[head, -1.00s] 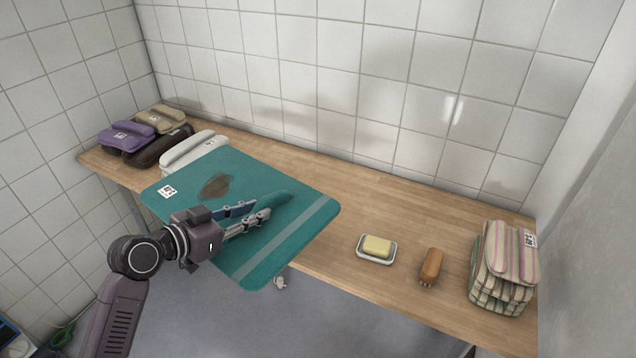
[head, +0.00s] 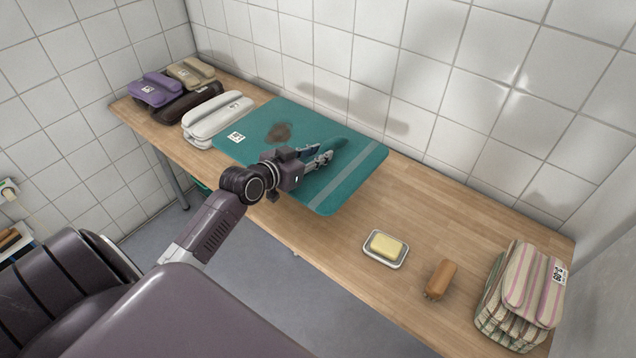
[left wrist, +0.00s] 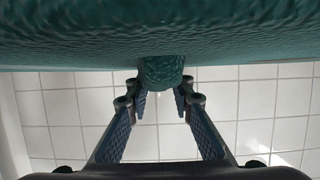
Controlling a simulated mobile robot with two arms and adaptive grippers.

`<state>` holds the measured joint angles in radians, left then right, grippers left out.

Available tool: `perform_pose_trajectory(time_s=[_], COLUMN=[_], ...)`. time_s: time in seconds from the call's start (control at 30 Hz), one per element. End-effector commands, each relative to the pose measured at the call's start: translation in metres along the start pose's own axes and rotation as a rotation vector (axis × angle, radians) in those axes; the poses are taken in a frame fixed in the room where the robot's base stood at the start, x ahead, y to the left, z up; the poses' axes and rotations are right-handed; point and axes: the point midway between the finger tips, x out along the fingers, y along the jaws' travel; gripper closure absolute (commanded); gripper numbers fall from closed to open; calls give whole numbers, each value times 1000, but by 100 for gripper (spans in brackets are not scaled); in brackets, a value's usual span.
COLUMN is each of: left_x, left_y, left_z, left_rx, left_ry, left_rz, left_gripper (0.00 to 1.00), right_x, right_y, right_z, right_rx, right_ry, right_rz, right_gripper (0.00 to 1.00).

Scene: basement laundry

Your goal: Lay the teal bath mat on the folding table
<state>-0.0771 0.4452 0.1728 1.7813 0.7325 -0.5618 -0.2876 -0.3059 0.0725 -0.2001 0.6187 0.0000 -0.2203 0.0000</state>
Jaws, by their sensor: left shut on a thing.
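The teal bath mat (head: 352,180) is spread out flat, with a pale stripe near its right end, a dark stain and a white tag. In the head view it overlaps the wooden folding table (head: 420,205); I cannot tell whether it touches the top. My left gripper (head: 326,155) is shut on a raised ridge of the mat near its middle. In the left wrist view the mat (left wrist: 160,30) fills the top, and its rounded ridge sits between the fingertips (left wrist: 162,88). My right gripper is not in view.
A white folded bundle (head: 215,118) lies close to the mat's left end, with dark, purple and tan bundles beyond. A soap dish (head: 371,259), a brown brush (head: 440,279) and striped folded towels (head: 520,300) stand at right. The tabletop between mat and soap is bare.

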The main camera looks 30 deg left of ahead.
Motion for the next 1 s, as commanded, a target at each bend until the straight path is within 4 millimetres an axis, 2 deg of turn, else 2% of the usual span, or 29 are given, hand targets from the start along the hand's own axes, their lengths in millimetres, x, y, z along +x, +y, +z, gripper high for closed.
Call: perform_pose_trajectory(time_s=[0.1,0.3,0.47,0.7,1.0], left_x=[12,25,29,41,42], left_y=[0,-1,0,0,0], left_z=[31,65,76,109,112], left_rx=[-1,2,2,2,2], left_ry=[1,4,6,4,6], left_rz=[-1,-2,-1,-1,-2], left_gripper=[100,100,100,100,100], right_x=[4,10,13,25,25], right_y=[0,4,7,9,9], right_z=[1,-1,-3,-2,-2], right_rx=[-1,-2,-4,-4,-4], right_ry=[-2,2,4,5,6], right_rz=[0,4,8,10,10], right_gripper=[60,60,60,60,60])
